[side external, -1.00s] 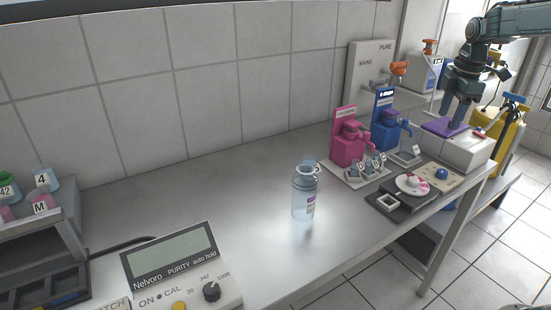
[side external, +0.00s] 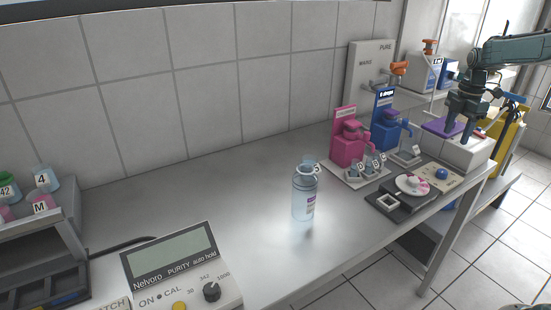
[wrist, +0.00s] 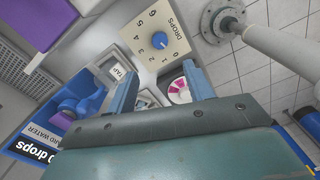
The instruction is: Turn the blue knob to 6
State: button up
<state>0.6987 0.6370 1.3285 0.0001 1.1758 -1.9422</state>
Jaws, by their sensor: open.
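The blue knob (wrist: 159,40) sits on a beige panel (wrist: 172,25) marked DROPS, with a dial of numbers up to 6 around it. A small pale mark shows on the knob; it seems to point towards the 0 side, but is too small to read surely. The knob also shows in the side external view (side external: 441,174) at the right end of the bench. My gripper (wrist: 160,62) is open and empty, its two fingers on either side of the knob in the wrist view. In the side external view, my gripper (side external: 456,139) is above the knob and apart from it.
A white box with a purple top (side external: 443,128) stands behind the panel, close to my gripper. A black device with a round pink-and-white dish (side external: 412,184) is beside the panel. Blue (side external: 386,130) and pink (side external: 346,148) dispensers stand to the left. A bottle (side external: 304,196) stands mid-bench.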

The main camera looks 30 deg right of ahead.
aim_at(442, 171)
notch_tip(442, 171, down, 13)
dwell(0.7)
jog(key=shift+c, duration=0.4)
jog(key=c, duration=0.9)
